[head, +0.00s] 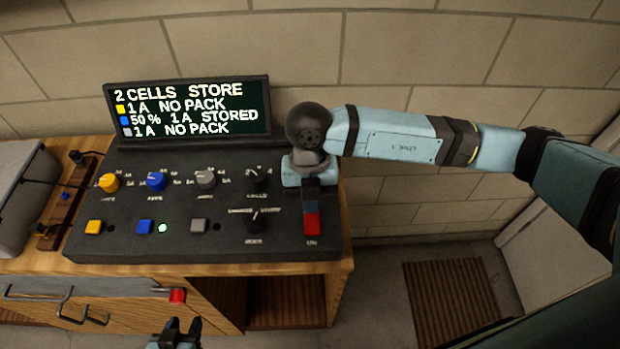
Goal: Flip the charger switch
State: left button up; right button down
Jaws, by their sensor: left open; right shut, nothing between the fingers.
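The charger (130,255) is a dark console on the wooden bench, with a red switch (312,225) at its right front above a small label. Its screen (190,108) reads "2 CELLS STORE", with yellow and grey lines "1A NO PACK" and the blue line "50% 1A STORED". A green light (163,228) glows beside the blue button (145,227). My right gripper (311,207) is shut and empty, pointing down just behind the red switch; I cannot tell whether it touches. My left gripper (181,326) is open and empty, low in front of the bench.
Yellow, blue and grey knobs and two black knobs (255,220) stand on the panel. A small red block (177,296) is at the bench front near drawer handles. A grey case (18,200) and a wooden strip (68,205) lie left. The brick wall is close behind.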

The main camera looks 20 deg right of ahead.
aim_at(312, 222)
jog(key=shift+w+f, duration=0.1)
jog(key=shift+f, duration=0.8)
jog(key=shift+w+f+b, duration=0.25)
jog(key=shift+f+b, duration=0.45)
jog(key=shift+f, duration=0.05)
jog(key=shift+r, duration=0.25)
jog(key=shift+s+p, duration=0.1)
jog(key=shift+p, duration=0.2)
jog(key=shift+s+a+r+p, duration=0.15)
jog(key=shift+s+r+p, duration=0.2)
jog(key=shift+s, duration=0.3)
